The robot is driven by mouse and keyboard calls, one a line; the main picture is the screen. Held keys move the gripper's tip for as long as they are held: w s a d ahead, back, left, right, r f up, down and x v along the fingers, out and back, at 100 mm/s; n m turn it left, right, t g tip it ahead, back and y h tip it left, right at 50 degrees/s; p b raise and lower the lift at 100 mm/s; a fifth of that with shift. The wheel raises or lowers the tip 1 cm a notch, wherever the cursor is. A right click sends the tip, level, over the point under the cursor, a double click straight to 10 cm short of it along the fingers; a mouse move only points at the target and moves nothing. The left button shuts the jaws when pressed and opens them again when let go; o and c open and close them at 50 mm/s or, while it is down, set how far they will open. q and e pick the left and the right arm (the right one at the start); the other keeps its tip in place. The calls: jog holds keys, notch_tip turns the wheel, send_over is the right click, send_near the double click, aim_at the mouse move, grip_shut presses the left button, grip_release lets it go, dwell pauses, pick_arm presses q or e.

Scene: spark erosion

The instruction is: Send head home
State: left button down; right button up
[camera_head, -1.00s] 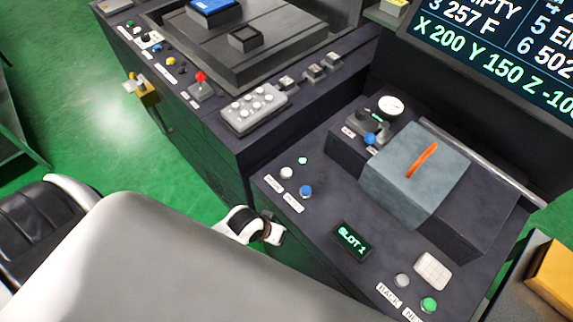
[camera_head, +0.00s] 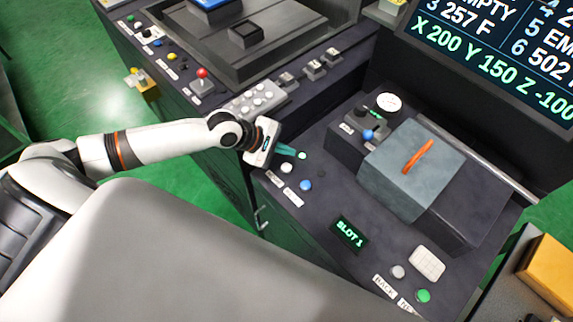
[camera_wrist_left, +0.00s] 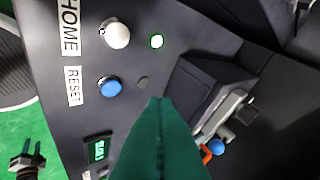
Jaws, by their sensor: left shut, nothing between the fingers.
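The white HOME button (camera_head: 286,168) is on the dark sloping panel, beside the blue RESET button (camera_head: 306,186). A small lit green lamp (camera_head: 303,156) is above them. In the left wrist view, the white button (camera_wrist_left: 116,35) is next to the HOME label (camera_wrist_left: 68,27), and the blue button (camera_wrist_left: 110,86) is next to the RESET label (camera_wrist_left: 74,85). My left gripper (camera_head: 299,154) is shut and empty, its green fingers over the panel near the lamp. In the left wrist view the closed fingers (camera_wrist_left: 160,104) point at the panel, apart from both buttons.
A grey block with an orange handle (camera_head: 417,156) stands right of the buttons, with a gauge (camera_head: 389,103) behind. A SLOT 1 display (camera_head: 349,233) and a green button (camera_head: 423,296) are nearer.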

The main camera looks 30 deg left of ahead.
pick_arm(q)
jog(key=shift+w+a+r+n, duration=0.25)
jog(key=shift+w+a+n, duration=0.05)
jog(key=shift+a+n, duration=0.15)
jog(key=shift+w+a+r+n, duration=0.2)
jog(key=shift+w+a+n, duration=0.05)
jog(key=shift+a+n, duration=0.2)
jog(key=shift+f, duration=0.15)
jog(key=b, duration=0.9)
send_over(282, 169)
notch_tip(282, 169, down, 6)
jog(key=shift+f, duration=1.25)
jog(key=shift+f, duration=0.15)
